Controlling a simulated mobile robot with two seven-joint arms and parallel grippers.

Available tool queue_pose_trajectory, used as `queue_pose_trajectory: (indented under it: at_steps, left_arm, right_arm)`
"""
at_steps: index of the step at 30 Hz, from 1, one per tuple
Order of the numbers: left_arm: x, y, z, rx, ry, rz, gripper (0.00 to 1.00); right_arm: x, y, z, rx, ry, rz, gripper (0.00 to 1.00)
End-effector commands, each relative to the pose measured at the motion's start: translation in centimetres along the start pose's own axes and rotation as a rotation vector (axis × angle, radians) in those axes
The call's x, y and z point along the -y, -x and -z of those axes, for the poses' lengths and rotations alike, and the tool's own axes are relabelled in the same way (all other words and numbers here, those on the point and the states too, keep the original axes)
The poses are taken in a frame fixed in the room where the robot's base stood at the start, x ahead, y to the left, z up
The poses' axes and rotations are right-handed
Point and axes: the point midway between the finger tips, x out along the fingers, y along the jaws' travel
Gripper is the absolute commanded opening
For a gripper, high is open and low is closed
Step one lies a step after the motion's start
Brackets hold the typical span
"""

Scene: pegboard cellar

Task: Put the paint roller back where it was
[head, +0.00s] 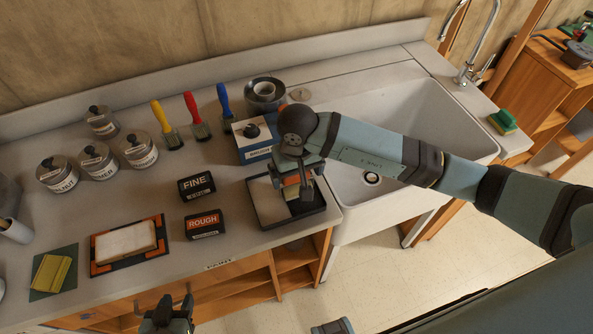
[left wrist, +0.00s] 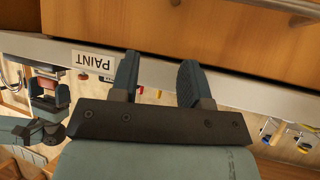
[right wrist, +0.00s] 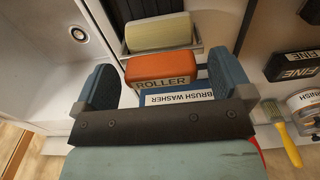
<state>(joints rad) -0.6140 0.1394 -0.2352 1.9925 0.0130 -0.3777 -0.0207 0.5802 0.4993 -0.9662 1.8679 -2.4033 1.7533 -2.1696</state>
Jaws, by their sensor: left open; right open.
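The paint roller has a cream roll (right wrist: 160,35) and an orange part marked ROLLER (right wrist: 160,68). In the head view its roll (head: 299,194) shows at the black-rimmed tray (head: 264,217), partly hidden by my right gripper. My right gripper (head: 294,178) is open above the tray. In the right wrist view its fingers (right wrist: 163,75) stand on either side of the orange part, with gaps visible. I cannot tell whether the roll touches the tray. My left gripper (head: 166,314) is open and empty in front of the counter; it also shows in the left wrist view (left wrist: 158,75).
The blue brush washer (head: 253,140) stands behind the tray. The sink (head: 400,115) is to the right. FINE (head: 197,186) and ROUGH (head: 205,223) blocks lie left of the tray. Several brushes (head: 195,115) and lidded jars (head: 98,160) stand further left. A PAINT label (left wrist: 96,62) marks the counter's front edge.

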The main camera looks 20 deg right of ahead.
Motion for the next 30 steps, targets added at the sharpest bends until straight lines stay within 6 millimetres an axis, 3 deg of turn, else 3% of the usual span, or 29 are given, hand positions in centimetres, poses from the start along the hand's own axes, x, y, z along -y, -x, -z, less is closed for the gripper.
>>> queue_pose_trajectory:
  at_steps: [5,12,18,24,30]
  left_arm:
    - [0.0,-0.1,0.0,-0.006,0.0,0.0,0.43]
    - [0.0,-0.8,-1.1,-0.003,0.0,0.0,0.43]
    - [0.1,-1.1,-1.9,0.003,0.0,0.0,0.43]
    - [0.1,-1.2,-2.0,0.003,0.0,0.0,0.43]
    - [0.1,-1.2,-1.8,0.0,0.0,0.0,0.43]
  right_arm:
    - [0.0,2.2,0.2,-0.006,0.002,0.0,0.98]
    - [0.0,7.5,0.1,-0.007,0.002,-0.001,0.98]
    - [0.0,10.8,0.1,-0.003,0.0,0.0,0.98]
    - [0.0,12.2,0.0,-0.001,0.0,-0.001,0.98]
    - [0.0,12.2,0.0,0.0,0.0,0.0,0.98]
